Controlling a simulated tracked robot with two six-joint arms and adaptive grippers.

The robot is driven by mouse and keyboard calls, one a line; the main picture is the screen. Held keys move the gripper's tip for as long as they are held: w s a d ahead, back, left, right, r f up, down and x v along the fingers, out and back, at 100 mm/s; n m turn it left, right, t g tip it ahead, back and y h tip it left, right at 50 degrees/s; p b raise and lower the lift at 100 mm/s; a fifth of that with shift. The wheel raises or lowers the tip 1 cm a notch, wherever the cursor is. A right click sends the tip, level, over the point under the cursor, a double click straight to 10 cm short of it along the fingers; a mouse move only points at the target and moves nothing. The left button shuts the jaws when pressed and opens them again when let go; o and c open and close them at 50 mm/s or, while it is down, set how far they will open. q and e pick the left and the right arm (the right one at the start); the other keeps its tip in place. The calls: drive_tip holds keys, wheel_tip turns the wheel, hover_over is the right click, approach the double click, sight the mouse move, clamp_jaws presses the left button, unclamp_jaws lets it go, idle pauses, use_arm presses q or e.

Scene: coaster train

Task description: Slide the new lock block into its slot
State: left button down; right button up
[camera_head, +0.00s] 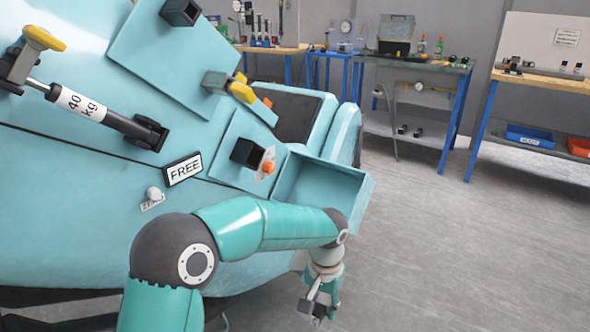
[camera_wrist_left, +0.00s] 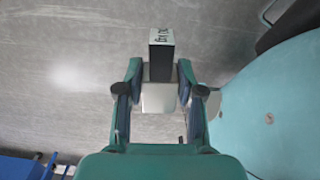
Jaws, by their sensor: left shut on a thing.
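My left gripper (camera_head: 320,303) hangs low, right of the coaster car and below its open teal tray. It also shows in the left wrist view (camera_wrist_left: 159,78), with its two fingers shut on a small block (camera_wrist_left: 161,60). The block has a dark face, a pale top edge with dark lettering, and a pale part between the fingers. In the head view the block is too small to make out clearly. A dark square socket (camera_head: 247,153) sits on a teal panel beside an orange knob (camera_head: 268,167). I cannot tell whether this is the slot. My right gripper is out of view.
The teal car (camera_head: 80,220) carries a "40 kg" cylinder (camera_head: 82,104), a "FREE" sign (camera_head: 183,169), a yellow-handled latch (camera_head: 240,90) and another dark socket (camera_head: 180,12). The open tray (camera_head: 318,190) juts out above my gripper. Workbenches (camera_head: 415,66) stand behind. The grey floor at right is clear.

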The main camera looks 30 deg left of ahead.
use_arm(q)
drive_tip(key=shift+w+n+h, duration=0.3)
drive_tip(key=shift+n, duration=0.1)
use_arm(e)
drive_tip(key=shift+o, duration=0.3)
use_arm(q)
drive_tip(key=w+n, duration=0.1)
drive_tip(key=w+r+n+h+p, duration=0.1)
drive_tip(key=w+d+n+t, duration=0.1)
drive_tip(key=n, duration=0.1)
drive_tip(key=shift+r, duration=0.25)
drive_tip(key=w+a+r+n+t+p, duration=0.1)
drive_tip(key=a+r+n+t+p, duration=0.3)
drive_tip(key=r+p, duration=0.5)
drive_tip(key=w+a+r+n+t+y+p, duration=0.1)
drive_tip(key=a+r+n+t+p, duration=0.3)
drive_tip(key=r, duration=1.3)
drive_tip(key=a+n+p, duration=0.4)
drive_tip(key=p, duration=0.2)
drive_tip(key=shift+w+r+t, duration=0.15)
drive_tip(key=shift+r+t, duration=0.15)
drive_tip(key=shift+r, duration=0.1)
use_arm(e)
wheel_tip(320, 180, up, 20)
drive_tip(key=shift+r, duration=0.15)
use_arm(q)
drive_tip(key=shift+w+a+b, duration=0.2)
drive_tip(key=shift+a+b, duration=2.65)
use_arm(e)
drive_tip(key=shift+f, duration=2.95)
